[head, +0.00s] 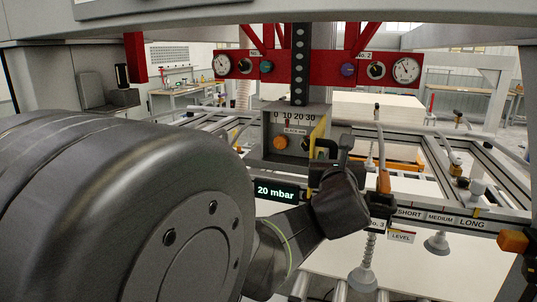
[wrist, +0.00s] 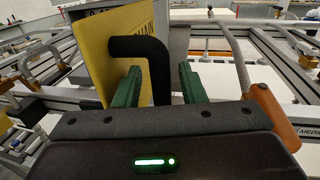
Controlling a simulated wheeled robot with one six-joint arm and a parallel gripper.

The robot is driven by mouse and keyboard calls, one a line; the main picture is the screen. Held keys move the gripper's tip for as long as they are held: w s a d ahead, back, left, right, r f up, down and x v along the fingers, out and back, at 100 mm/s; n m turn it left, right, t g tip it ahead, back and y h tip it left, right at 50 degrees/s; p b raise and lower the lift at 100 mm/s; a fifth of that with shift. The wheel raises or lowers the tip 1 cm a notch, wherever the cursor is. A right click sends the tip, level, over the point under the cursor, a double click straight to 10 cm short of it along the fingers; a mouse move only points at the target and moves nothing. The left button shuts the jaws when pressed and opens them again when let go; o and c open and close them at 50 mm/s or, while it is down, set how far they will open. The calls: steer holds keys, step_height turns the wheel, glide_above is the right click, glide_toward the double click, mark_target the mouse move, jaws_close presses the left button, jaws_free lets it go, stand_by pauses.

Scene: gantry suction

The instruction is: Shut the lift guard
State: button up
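The lift guard is a yellow panel (head: 318,133), seen nearly edge-on at the right side of the grey control box (head: 291,155). It stands out from the box face, leaving the scale and orange knob uncovered. In the wrist view the yellow panel (wrist: 112,50) fills the upper left, with a black bent handle (wrist: 160,72) on it. My gripper (wrist: 159,86) has its green fingers on either side of the handle's upright part. A gap shows at the right finger; the left finger is closer. In the head view my gripper (head: 329,170) is at the handle, partly hidden by my wrist.
A "20 mbar" display (head: 276,191) sits below the box. A red beam (head: 340,67) with gauges crosses above. Aluminium rails, hoses and suction cups (head: 362,278) surround the area. An orange-grip lever (wrist: 272,108) stands close to the right of my gripper.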

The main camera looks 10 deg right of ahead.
steer(key=shift+w+d, duration=0.1)
steer(key=shift+w, duration=0.2)
steer(key=shift+c, duration=0.5)
jaws_close()
steer(key=shift+f+b, duration=0.2)
steer(key=shift+b, duration=0.4)
